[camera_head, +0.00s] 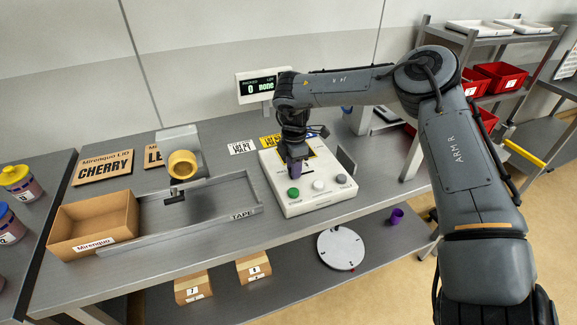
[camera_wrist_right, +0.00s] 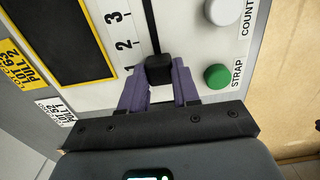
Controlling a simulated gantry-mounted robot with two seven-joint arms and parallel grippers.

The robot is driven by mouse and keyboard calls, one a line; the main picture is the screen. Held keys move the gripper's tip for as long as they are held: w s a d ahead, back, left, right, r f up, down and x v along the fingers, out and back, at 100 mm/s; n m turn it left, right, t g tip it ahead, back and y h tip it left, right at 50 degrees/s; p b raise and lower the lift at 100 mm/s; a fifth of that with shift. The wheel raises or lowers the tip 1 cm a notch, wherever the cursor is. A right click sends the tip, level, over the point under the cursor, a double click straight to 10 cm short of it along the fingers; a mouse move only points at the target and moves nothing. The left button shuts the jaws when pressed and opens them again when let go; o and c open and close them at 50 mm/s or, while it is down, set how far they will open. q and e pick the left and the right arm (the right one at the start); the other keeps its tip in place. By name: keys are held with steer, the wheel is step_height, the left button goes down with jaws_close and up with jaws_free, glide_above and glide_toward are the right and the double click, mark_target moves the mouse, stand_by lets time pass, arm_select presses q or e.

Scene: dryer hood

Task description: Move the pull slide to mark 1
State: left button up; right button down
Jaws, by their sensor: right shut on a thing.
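The white control panel (camera_head: 318,200) stands on the bench. It has a vertical slot with printed marks 1, 2 and 3 beside it in the right wrist view. The black pull slide knob (camera_wrist_right: 159,70) sits at the lower end of the slot, about level with mark 1 (camera_wrist_right: 130,69). My right gripper (camera_wrist_right: 160,88) has its purple fingers on either side of the knob, shut on it. In the head view the right gripper (camera_head: 296,168) reaches down onto the panel and hides the knob. My left gripper is not in view.
A green button (camera_wrist_right: 217,76) labelled STRAP and a white button (camera_wrist_right: 222,11) labelled COUNT lie close right of the slot. A display (camera_head: 262,87) reading "0 none" stands behind the panel. A tape roll (camera_head: 182,164) and an open cardboard box (camera_head: 92,224) are to the left.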

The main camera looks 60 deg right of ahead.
steer(key=shift+w+a+r, duration=0.1)
steer(key=shift+w, duration=0.05)
steer(key=c, duration=1.1)
jaws_free()
steer(key=o, duration=0.3)
steer(key=shift+a, duration=0.1)
step_height(320, 180, up, 11)
steer(key=p, duration=0.1)
steer(key=shift+p, duration=0.4)
